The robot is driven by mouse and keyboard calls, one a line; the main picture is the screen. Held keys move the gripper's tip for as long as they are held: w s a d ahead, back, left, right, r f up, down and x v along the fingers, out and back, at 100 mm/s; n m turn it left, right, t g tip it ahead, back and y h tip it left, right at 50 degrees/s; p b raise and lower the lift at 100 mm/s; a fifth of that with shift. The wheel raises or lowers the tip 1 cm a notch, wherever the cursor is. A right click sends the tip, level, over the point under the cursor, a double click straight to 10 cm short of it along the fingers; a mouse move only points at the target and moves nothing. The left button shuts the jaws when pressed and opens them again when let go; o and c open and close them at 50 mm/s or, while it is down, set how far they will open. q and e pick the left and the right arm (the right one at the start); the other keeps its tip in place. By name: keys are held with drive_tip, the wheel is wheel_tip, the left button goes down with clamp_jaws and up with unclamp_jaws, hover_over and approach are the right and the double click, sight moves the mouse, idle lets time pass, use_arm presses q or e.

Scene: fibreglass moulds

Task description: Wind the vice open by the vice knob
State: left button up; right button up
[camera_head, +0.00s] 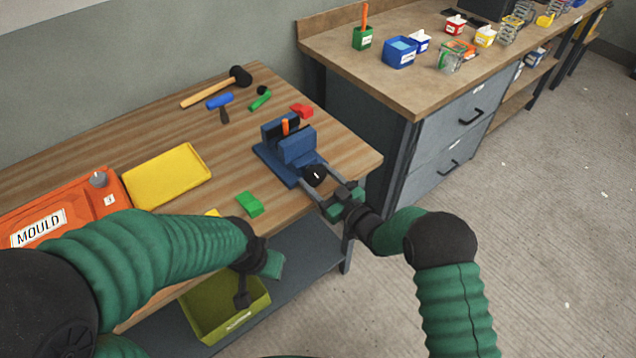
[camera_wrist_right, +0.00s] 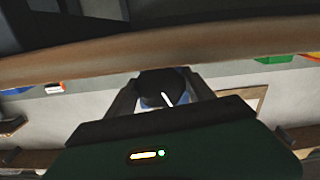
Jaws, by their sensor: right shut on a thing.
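The blue vice (camera_head: 297,146) stands near the right end of the wooden bench, with a small orange piece (camera_head: 285,127) upright between its jaws. The round black vice knob (camera_head: 314,174), marked with a white line, is at its near end. My right gripper (camera_head: 316,178) reaches in from the right and is shut on the knob, one finger on each side. The knob (camera_wrist_right: 163,84) also shows between both fingers in the right wrist view. My left gripper (camera_head: 258,274) hangs low at the bench's front edge, away from the vice; its finger opening is unclear.
A yellow tray (camera_head: 167,176), an orange mould case (camera_head: 60,213), mallets, a green block (camera_head: 249,204) and a red block (camera_head: 302,111) lie on the bench. A green bin (camera_head: 226,309) is on the lower shelf. A cabinet (camera_head: 440,155) stands behind right.

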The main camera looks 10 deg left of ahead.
drive_tip(key=shift+f+n+b, duration=0.2)
drive_tip(key=shift+n+b, duration=0.15)
drive_tip(key=shift+n, duration=0.35)
drive_tip(key=shift+r+n, duration=0.25)
drive_tip(key=shift+n, duration=0.35)
drive_tip(key=o, duration=1)
use_arm(q)
drive_tip(key=shift+a+f, duration=0.1)
drive_tip(key=shift+f, duration=0.9)
use_arm(e)
drive_tip(key=o, duration=0.4)
drive_tip(key=shift+w, duration=0.1)
drive_tip(key=shift+c, duration=0.2)
drive_tip(key=v, duration=1.6)
drive_tip(key=shift+s+d, duration=0.25)
drive_tip(key=shift+d, duration=0.05)
drive_tip(key=shift+f, duration=0.15)
